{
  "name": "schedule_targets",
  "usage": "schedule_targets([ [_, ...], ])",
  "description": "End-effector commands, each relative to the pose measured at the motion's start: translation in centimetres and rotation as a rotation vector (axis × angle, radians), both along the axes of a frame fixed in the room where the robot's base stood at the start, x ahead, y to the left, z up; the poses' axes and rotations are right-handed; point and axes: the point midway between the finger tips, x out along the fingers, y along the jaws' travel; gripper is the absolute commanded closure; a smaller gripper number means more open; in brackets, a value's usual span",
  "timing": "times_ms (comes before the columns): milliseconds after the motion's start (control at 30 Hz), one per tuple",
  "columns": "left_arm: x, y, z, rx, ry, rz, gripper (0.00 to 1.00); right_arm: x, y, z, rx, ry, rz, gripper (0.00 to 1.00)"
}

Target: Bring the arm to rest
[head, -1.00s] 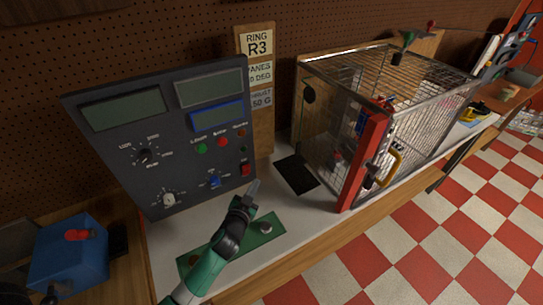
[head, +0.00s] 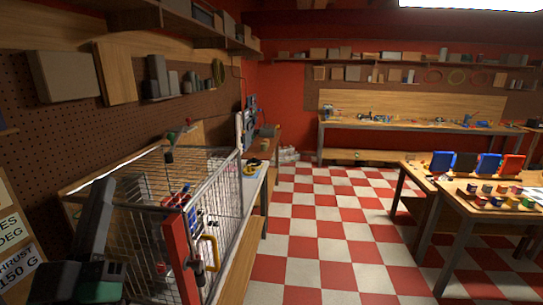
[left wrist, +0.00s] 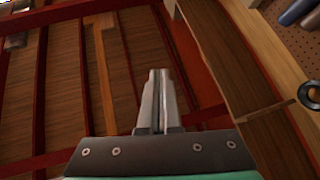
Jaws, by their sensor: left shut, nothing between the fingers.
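My left arm, green and dark grey, shows at the lower left of the head view, in front of the wire cage. My left gripper (head: 106,186) points upward there, with its dark body partly overlapping the cage's left side. In the left wrist view, the two grey fingers of my left gripper (left wrist: 158,78) are together with nothing between them. Behind them are ceiling planks and red beams. My right gripper is not in view.
The wire cage (head: 218,190) with a red front post (head: 178,255) and yellow handle (head: 211,252) stands on the bench. A sign (head: 18,262) is at the left edge. A checkered floor (head: 325,220) lies open to the right, with tables (head: 480,205) beyond.

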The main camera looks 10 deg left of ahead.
Motion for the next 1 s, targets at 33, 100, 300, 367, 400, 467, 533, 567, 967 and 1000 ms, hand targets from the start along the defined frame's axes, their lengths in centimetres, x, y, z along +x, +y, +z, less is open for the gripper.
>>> schedule_targets([
  [33,-2.0,-1.7,3.3,-0.004,-0.072,-0.056,1.00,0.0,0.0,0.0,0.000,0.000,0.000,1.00],
  [100,-4.7,-3.7,6.8,0.000,-0.148,-0.128,1.00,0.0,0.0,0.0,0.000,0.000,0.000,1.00],
  [300,-9.9,-7.9,11.8,0.136,-0.173,-0.246,1.00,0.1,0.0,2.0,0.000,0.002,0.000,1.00],
  [367,-9.8,-7.8,14.5,0.130,-0.174,-0.246,1.00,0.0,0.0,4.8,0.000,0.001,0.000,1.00],
  [400,-9.8,-7.8,15.8,0.129,-0.174,-0.246,1.00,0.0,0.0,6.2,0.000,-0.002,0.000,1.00],
  [467,-9.8,-7.8,17.8,0.129,-0.173,-0.246,1.00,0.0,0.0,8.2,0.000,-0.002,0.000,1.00],
  [533,-9.7,-7.8,20.5,0.129,-0.173,-0.246,1.00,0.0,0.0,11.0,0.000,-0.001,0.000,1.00],
  [567,-9.7,-7.8,21.8,0.128,-0.173,-0.245,1.00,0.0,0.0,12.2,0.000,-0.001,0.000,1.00],
  [967,-9.7,-7.7,32.8,0.127,-0.171,-0.244,1.00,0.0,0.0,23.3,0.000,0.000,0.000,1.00],
  [1000,-9.6,-7.7,32.8,0.126,-0.171,-0.245,1.00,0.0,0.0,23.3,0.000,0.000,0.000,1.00],
])
